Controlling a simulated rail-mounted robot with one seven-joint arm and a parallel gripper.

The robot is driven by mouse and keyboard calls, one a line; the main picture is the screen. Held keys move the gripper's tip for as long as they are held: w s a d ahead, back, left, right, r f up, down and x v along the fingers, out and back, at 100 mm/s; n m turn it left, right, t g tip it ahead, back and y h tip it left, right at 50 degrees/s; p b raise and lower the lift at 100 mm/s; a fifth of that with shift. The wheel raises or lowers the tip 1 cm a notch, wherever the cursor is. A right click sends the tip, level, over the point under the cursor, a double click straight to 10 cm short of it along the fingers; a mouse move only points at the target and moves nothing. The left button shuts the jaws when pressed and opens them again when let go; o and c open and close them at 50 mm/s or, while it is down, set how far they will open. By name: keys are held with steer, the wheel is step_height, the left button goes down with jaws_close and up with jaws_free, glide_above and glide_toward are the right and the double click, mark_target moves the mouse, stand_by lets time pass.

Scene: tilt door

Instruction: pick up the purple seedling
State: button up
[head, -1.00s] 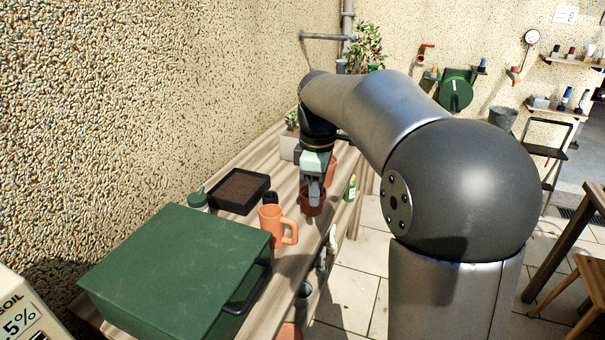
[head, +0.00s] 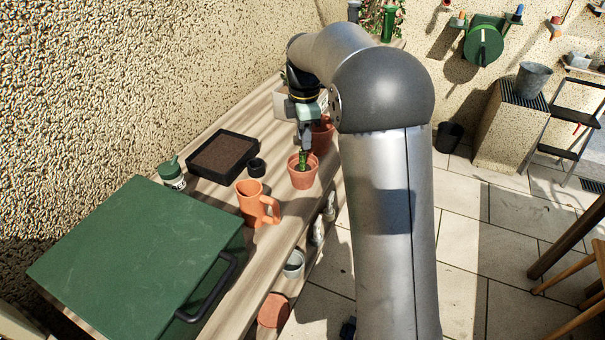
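A small green plant (head: 304,161) shows at the front terracotta pot (head: 302,178) on the wooden bench. No purple shows on it, so I cannot tell whether it is the purple seedling. My gripper (head: 306,148) points down just above this pot, with its fingertips at the top of the green plant. The fingers look close together, but they are too small and partly overlapped to tell whether they grip the plant. I cannot tell whether the plant stands in the soil or hangs from my fingers.
A second terracotta pot (head: 323,137) stands right behind my gripper. An orange mug (head: 255,205), a small black pot (head: 257,167), a black soil tray (head: 223,157) and a green-capped bottle (head: 171,175) stand nearby. A large green box (head: 135,255) fills the near bench end.

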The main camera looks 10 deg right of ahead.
mark_target(302, 169)
steer(key=f, duration=0.4)
steer(key=f+p, duration=0.1)
steer(key=f, duration=0.2)
steer(key=shift+w+a+f, duration=0.1)
steer(key=shift+w+a, duration=0.1)
steer(key=shift+w, duration=0.05)
jaws_close()
